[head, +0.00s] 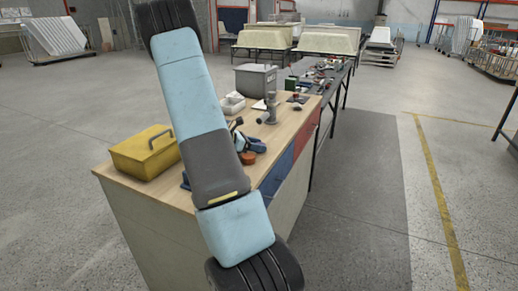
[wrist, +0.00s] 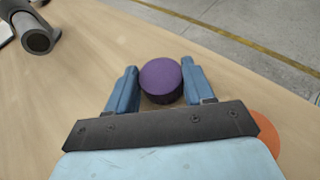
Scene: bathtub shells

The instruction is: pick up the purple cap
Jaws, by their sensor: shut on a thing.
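The purple cap (wrist: 161,78) is round with a darker ridged side. It sits between the two blue fingers of my gripper (wrist: 159,68) in the wrist view, and the gripper is shut on it. In the head view my arm crosses the bench, and the gripper (head: 237,138) shows only partly beside it. The cap cannot be made out there. I cannot tell whether the cap touches the wooden bench top (wrist: 85,75) or is just above it.
An orange round thing (wrist: 266,131) lies close by the gripper, partly covered by it. In the head view, a yellow toolbox (head: 143,152), a white tray (head: 231,104) and a grey bin (head: 256,80) are on the bench.

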